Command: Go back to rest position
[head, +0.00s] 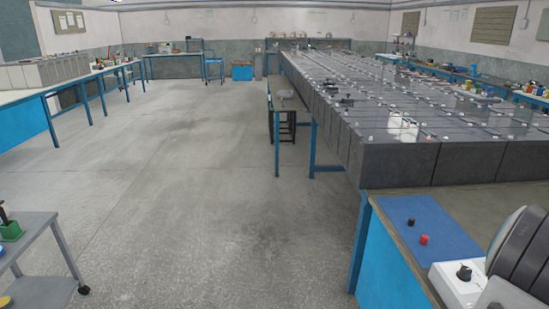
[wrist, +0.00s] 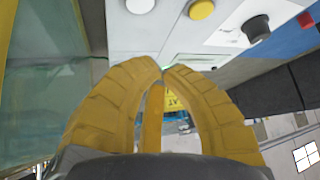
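My gripper (wrist: 163,70) shows in the wrist view with two curved yellow fingers. Their tips meet at the middle of the picture, and I see nothing held between them. The fingertips appear in front of a white panel (wrist: 190,32) with a white button (wrist: 140,5), a yellow button (wrist: 201,9) and a black knob (wrist: 257,28). I cannot tell whether the tips touch the panel.
A bench at the lower right holds a blue mat (head: 428,228) with small black and red parts, and a white box (head: 458,285). Rows of dark batteries (head: 395,163) stand behind it. A grey cart (head: 40,292) is at the lower left. The floor (head: 190,190) between is clear.

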